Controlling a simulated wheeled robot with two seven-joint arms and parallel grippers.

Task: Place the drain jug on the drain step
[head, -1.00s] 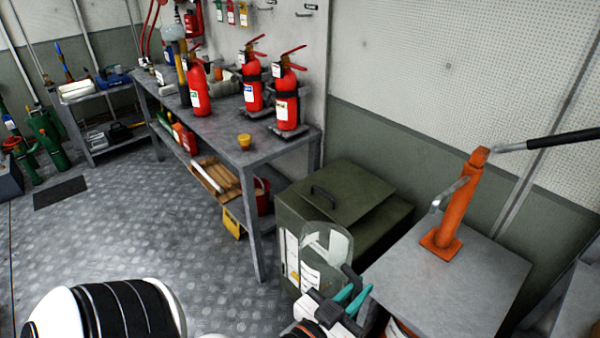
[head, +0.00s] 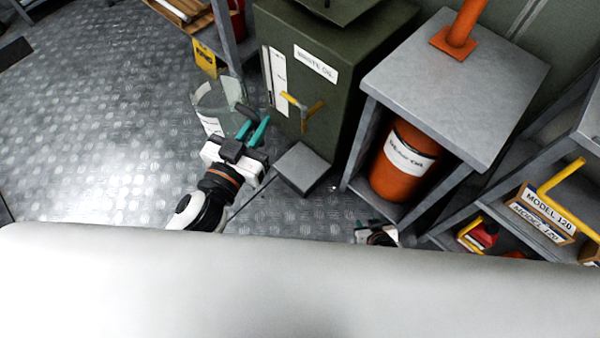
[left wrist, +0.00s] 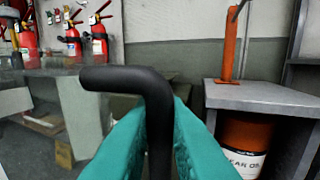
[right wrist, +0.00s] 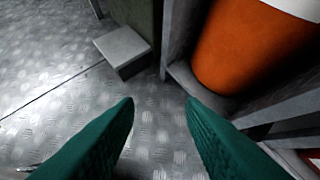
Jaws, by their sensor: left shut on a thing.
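The drain jug (head: 212,98) is a clear jug with a white label and a dark handle. My left gripper (head: 253,124) is shut on its black handle, which stands between the teal fingers in the left wrist view (left wrist: 158,115). The jug appears left of the waste oil tank (head: 330,75) in the head view. The drain step (head: 303,166) is a low grey block on the floor before the tank, below its yellow tap (head: 302,112). The step also shows in the right wrist view (right wrist: 122,47), bare on top. My right gripper (right wrist: 160,108) is open and empty, mostly hidden in the head view.
A steel table (head: 455,80) right of the tank carries an orange jack (head: 460,30), with an orange gear oil drum (head: 403,165) beneath. A shelf with a box marked Model 120 (head: 540,212) stands further right. The patterned metal floor (head: 90,130) is open to the left.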

